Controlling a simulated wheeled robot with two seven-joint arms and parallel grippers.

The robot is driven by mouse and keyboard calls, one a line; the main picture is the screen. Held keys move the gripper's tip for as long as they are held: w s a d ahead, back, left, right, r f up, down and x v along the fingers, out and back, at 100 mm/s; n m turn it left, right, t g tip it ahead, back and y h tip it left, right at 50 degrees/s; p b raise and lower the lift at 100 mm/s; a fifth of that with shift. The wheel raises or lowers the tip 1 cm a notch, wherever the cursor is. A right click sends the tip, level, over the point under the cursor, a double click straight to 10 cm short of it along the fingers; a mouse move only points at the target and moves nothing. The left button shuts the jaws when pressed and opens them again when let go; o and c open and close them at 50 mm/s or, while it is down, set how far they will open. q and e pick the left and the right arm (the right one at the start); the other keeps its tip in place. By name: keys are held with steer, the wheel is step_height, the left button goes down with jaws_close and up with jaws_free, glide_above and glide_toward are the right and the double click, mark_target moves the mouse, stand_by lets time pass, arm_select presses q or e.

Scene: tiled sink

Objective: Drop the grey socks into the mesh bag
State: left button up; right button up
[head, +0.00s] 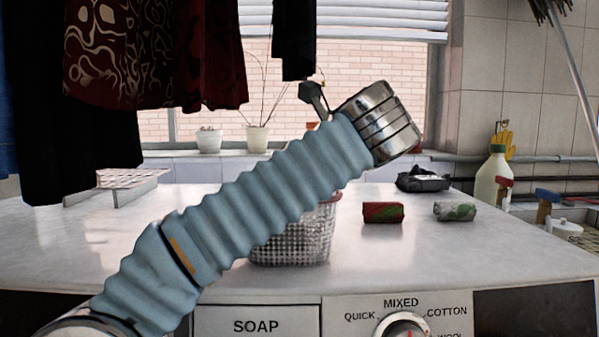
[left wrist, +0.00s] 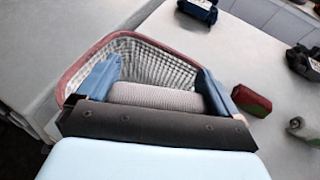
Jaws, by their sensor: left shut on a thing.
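The mesh bag (head: 290,245) is an open, pale mesh container with a reddish rim. It stands on the worktop behind my left arm, which hides part of it in the head view. The left wrist view shows its open top and rim (left wrist: 125,35). My left gripper (left wrist: 157,88) is shut on a light grey knitted roll, the grey socks (left wrist: 155,97), held between its two blue fingers. The socks appear over the bag's opening; the exact height is unclear. My right gripper is not in view.
A red-green roll (head: 383,212) and a grey-green roll (head: 454,211) lie right of the bag. A black bundle (head: 422,180) lies behind them. Dark clothes (head: 150,60) hang at upper left. Bottles (head: 491,175) stand at right. The worktop's front right is clear.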

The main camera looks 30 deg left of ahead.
arm_select(q)
steer(key=shift+d+f, duration=0.1)
steer(key=shift+f, duration=0.45)
steer(key=o, duration=0.7)
steer(key=shift+f, duration=0.1)
steer(key=shift+r, duration=0.45)
steer(key=shift+v, duration=6.05)
steer(key=shift+r, duration=0.2)
